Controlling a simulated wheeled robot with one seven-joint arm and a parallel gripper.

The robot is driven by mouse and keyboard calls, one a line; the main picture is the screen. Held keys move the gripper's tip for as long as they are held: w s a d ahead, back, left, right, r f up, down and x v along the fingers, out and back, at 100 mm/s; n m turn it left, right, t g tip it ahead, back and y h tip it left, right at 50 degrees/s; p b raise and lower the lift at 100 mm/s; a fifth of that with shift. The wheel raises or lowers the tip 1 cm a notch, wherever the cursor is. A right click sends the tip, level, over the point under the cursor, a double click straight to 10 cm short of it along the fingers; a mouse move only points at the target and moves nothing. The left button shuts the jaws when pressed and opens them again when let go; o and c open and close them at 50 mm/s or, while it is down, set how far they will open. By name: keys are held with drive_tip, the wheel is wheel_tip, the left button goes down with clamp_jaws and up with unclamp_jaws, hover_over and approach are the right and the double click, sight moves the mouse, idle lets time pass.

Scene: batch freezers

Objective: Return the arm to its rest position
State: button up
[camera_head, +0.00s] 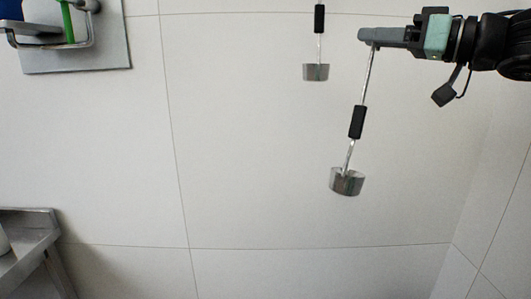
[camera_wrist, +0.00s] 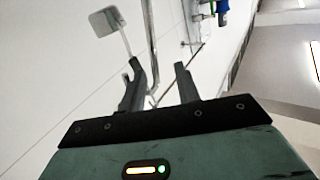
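My gripper (camera_head: 372,36) is at the upper right of the head view, pointing left. In the wrist view its two dark fingers (camera_wrist: 158,82) stand apart with a gap between them. A steel ladle with a black grip (camera_head: 356,122) hangs tilted below the fingertips, its cup low and left. Its upper end meets the gripper's tip; whether it hooks on a finger or passes behind is hidden. In the wrist view, a ladle's pale cup (camera_wrist: 106,21) shows at the upper left, its dark handle running to the left finger.
A second ladle (camera_head: 317,72) hangs straight to the left. A wall-mounted holder (camera_head: 75,45) with blue and green items is at the upper left, and a steel table (camera_head: 28,222) at the lower left. Pale tiled wall (camera_head: 250,190) lies behind; the lower middle is clear.

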drive_tip(key=w+a+f+m+t+h, duration=0.25)
drive_tip(key=f+m+h, duration=0.2)
drive_tip(key=f, duration=0.35)
drive_tip(key=g+h, duration=0.2)
drive_tip(key=h, duration=0.2)
hover_over(338, 172)
drive_tip(key=w, duration=0.3)
drive_tip(key=f, duration=0.9)
drive_tip(key=shift+d, duration=0.35)
drive_tip(key=shift+g+h, duration=0.75)
drive_tip(key=s+f, duration=0.2)
drive_tip(key=f, duration=0.1)
drive_tip(key=s+f, duration=0.1)
drive_tip(key=f, duration=0.1)
drive_tip(key=shift+a, duration=0.35)
drive_tip(key=s+f+n+g+h, duration=0.1)
drive_tip(key=s+f+g, duration=0.4)
drive_tip(key=s, duration=0.7)
drive_tip(key=s+f+n+g+h, duration=0.2)
drive_tip(key=s+f+g, duration=0.3)
drive_tip(key=s+f, duration=0.5)
drive_tip(key=shift+s+d+h+b, duration=0.3)
drive_tip(key=shift+s+d+h, duration=0.25)
drive_tip(key=shift+s, duration=0.7)
drive_tip(key=shift+a, duration=0.1)
drive_tip(key=shift+c, duration=0.8)
